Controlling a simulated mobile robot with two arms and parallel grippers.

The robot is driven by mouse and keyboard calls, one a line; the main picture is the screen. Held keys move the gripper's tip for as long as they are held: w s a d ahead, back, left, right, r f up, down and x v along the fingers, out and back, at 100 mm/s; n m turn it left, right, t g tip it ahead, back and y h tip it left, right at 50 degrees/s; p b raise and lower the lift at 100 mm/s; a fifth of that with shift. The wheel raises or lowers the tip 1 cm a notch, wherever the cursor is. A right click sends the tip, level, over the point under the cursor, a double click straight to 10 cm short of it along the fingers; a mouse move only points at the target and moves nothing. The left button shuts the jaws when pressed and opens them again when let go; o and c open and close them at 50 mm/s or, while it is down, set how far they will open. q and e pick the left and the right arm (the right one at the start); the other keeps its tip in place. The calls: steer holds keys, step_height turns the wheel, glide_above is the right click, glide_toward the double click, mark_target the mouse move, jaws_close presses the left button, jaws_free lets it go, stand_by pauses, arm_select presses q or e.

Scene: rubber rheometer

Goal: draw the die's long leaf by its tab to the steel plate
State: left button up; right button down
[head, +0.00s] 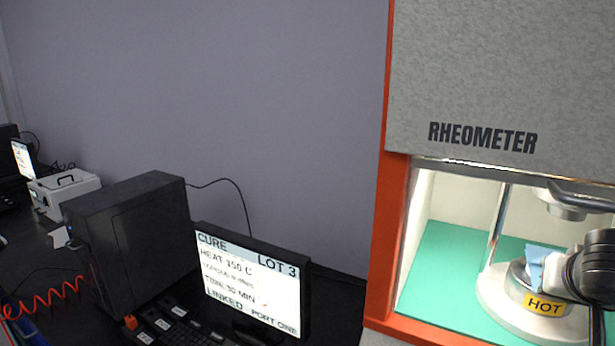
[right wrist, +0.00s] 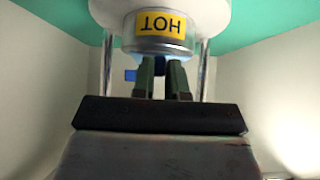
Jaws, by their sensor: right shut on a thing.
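The lower die (head: 522,272) is a round metal block with a yellow HOT label, on a white base inside the rheometer. A light blue leaf (head: 537,257) stands up at the die, against my right gripper (head: 562,277). My right gripper is shut on this leaf, low beside the die; its grip is mostly hidden in the head view. In the right wrist view, the fingers (right wrist: 164,78) point at the die (right wrist: 160,45), which appears upside down, with a small blue patch (right wrist: 131,75) beside them. My left gripper and a steel plate are not in view.
The rheometer's orange frame (head: 386,230) edges the chamber opening, with a bright post (head: 497,225) and an upper die (head: 565,212) inside. The green chamber floor (head: 440,265) is clear left of the die. A monitor (head: 250,285) and black computer case (head: 130,235) stand left.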

steer(key=shift+r, duration=0.6)
steer(key=shift+r+p, duration=0.45)
steer(key=shift+p, duration=0.1)
steer(key=shift+s+a, duration=0.1)
steer(key=s+a+b, duration=0.4)
steer(key=s+b, duration=0.2)
steer(key=s, duration=0.2)
steer(key=s+a+b, duration=0.5)
steer(key=s+b, duration=0.2)
steer(key=s, duration=0.2)
steer(key=shift+s+a, duration=0.2)
steer(key=shift+a, duration=0.05)
stand_by(1.8)
steer(key=shift+f, duration=0.1)
